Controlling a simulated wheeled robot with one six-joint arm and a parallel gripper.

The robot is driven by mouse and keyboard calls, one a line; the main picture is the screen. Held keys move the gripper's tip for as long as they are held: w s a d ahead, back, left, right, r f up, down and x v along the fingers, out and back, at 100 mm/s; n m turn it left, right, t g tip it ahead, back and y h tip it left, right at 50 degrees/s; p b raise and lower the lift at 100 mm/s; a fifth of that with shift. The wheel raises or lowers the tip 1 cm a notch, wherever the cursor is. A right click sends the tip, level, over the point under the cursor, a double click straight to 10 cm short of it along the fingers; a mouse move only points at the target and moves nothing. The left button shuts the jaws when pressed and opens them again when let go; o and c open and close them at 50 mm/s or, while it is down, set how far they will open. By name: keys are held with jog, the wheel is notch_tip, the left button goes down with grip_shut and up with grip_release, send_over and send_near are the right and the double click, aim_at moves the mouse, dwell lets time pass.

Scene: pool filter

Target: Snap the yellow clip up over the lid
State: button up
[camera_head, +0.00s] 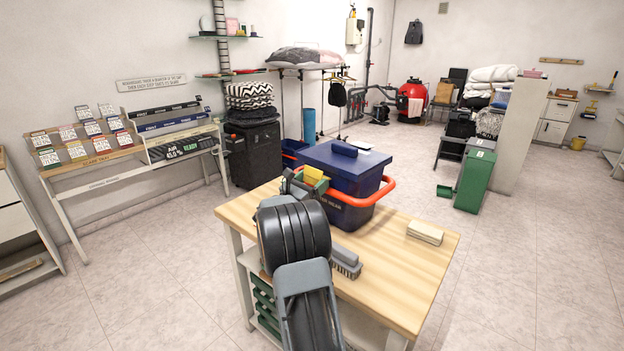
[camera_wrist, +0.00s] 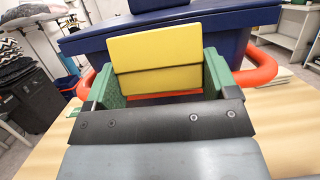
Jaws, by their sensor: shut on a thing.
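The yellow clip (camera_head: 314,174) is at the near-left side of the dark blue filter box (camera_head: 347,214), by the edge of its dark blue lid (camera_head: 328,157). In the wrist view, the clip (camera_wrist: 155,50) is a broad yellow plate with a crease, standing in front of the lid (camera_wrist: 85,42). My gripper (camera_head: 306,184) is shut on the clip. Its green fingers (camera_wrist: 160,78) flank the plate left and right.
An orange handle (camera_head: 388,188) loops around the box. A grey brush (camera_head: 346,262) and a beige block (camera_head: 425,232) lie on the wooden workbench (camera_head: 385,275). The bench's right part is mostly clear. A green bin (camera_head: 475,180) stands on the floor beyond.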

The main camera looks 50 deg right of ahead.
aim_at(313, 170)
notch_tip(313, 170, up, 2)
jog(key=y+p, duration=0.2)
jog(key=p, duration=0.3)
jog(key=shift+r+y, duration=0.15)
jog(key=shift+y, duration=0.15)
jog(key=y+p, duration=0.1)
jog(key=p, duration=0.3)
jog(key=r+y+p, duration=0.1)
jog(key=y+p, duration=0.1)
jog(key=p, duration=0.1)
jog(key=shift+d+r+p, duration=0.2)
jog(key=shift+p, duration=0.15)
jog(key=y+p, duration=0.1)
jog(key=p, duration=0.1)
jog(key=y+p, duration=0.1)
jog(key=p, duration=0.2)
jog(key=y+p, duration=0.1)
jog(key=p, duration=0.1)
jog(key=shift+d+r+y+p, duration=0.3)
jog(key=shift+d+y+p, duration=0.25)
jog(key=shift+y+p, duration=0.35)
jog(key=shift+p, duration=0.55)
jog(key=shift+f, duration=0.15)
jog(key=o, duration=0.8)
jog(key=shift+f, duration=0.1)
